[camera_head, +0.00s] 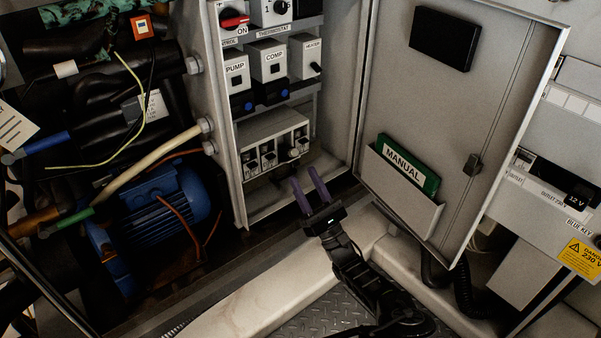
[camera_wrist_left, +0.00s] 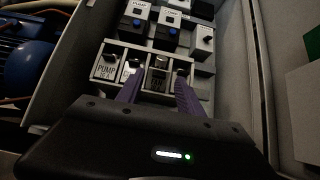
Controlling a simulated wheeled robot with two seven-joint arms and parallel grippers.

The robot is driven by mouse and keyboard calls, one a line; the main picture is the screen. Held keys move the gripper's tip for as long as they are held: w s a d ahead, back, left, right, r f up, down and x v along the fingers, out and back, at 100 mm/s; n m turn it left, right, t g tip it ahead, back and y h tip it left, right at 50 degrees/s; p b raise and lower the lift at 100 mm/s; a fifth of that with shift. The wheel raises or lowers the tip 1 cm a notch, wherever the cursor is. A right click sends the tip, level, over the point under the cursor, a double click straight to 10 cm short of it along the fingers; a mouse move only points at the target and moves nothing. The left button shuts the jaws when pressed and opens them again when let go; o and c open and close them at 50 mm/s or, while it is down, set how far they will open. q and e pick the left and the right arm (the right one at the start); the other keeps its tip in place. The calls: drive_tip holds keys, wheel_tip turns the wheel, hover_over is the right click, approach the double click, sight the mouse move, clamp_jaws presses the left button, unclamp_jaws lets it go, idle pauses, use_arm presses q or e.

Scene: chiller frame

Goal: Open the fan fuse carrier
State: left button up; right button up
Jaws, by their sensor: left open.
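A pale fuse block (camera_head: 272,140) with several fuse carriers sits low in the open control cabinet. It also shows in the left wrist view (camera_wrist_left: 142,50), where the leftmost carrier (camera_wrist_left: 106,68) reads PUMP. The other carrier labels are too small or covered to read, so I cannot tell which is the fan carrier. My left gripper (camera_head: 304,176) is open, with purple fingers pointing at the block from below and in front. In the left wrist view its fingertips (camera_wrist_left: 159,80) overlap the lower right part of the block. My right gripper is out of view.
Switches marked PUMP (camera_head: 236,74), COMP (camera_head: 269,62) and HEATER (camera_head: 307,57) sit above the block. The cabinet door (camera_head: 455,110) stands open at right, with a green manual (camera_head: 408,166) in its pocket. A blue motor (camera_head: 155,215) and pipes crowd the left.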

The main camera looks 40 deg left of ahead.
use_arm(q)
drive_tip(key=v, duration=0.4)
drive_tip(key=shift+d+f+b, duration=0.1)
drive_tip(key=shift+b, duration=0.2)
wheel_tip(320, 180, up, 7)
drive_tip(key=d+g+h, duration=0.2)
drive_tip(key=d+h, duration=0.1)
drive_tip(key=h, duration=0.5)
drive_tip(key=shift+s+f+g+h, duration=0.2)
drive_tip(key=shift+s+g+h, duration=0.1)
drive_tip(key=shift+s, duration=0.2)
